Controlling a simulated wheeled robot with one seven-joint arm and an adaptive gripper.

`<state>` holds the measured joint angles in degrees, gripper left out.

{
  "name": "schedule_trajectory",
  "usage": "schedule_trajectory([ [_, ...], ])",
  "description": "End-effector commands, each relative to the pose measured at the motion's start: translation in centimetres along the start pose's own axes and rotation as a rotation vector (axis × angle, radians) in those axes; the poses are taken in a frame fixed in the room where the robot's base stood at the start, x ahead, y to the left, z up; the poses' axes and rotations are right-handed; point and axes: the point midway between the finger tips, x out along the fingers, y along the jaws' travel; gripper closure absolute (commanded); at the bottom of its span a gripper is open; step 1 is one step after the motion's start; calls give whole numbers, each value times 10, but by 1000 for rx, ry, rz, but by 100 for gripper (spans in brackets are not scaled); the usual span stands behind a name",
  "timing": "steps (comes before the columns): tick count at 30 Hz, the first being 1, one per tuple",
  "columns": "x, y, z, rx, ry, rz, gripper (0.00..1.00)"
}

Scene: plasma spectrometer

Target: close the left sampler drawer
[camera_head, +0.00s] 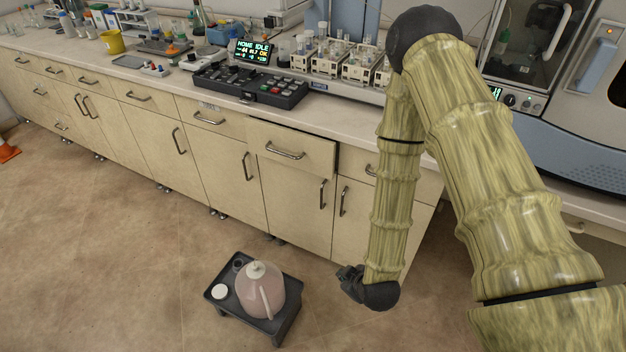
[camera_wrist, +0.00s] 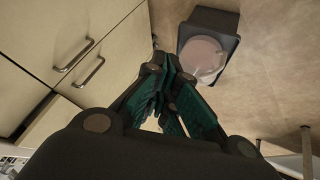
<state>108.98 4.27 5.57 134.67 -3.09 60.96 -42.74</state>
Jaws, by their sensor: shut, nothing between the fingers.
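The left sampler drawer (camera_head: 312,150) stands partly pulled out of the cabinet row in the head view, below the sampler racks. Its pale front with a curved metal handle (camera_head: 285,153) juts forward, and a dark gap shows along its top. My gripper (camera_head: 346,281) hangs low in front of the cabinets, below and to the right of the drawer, and is apart from it. In the wrist view the dark green fingers (camera_wrist: 172,68) meet at their tips with nothing between them. I cannot tell whether the drawer shows in the wrist view.
A black stand (camera_head: 243,312) with a pink vessel (camera_head: 259,288) stands on the floor left of my gripper. Cabinet doors with upright handles (camera_head: 322,194) lie below the drawer. The counter carries a black control panel (camera_head: 252,88) and sample racks (camera_head: 330,60). Open floor lies in front.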

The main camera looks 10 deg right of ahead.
Motion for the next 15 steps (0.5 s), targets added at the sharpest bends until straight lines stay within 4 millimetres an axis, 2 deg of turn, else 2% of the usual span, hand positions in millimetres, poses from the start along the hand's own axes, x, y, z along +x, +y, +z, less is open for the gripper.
schedule_trajectory([
  [1,22,6,-12,-74,61,39,100],
  [6,50,38,-72,-339,236,204,100],
  [11,63,66,-128,-578,361,404,100],
  [15,62,88,-171,-753,426,593,100],
])
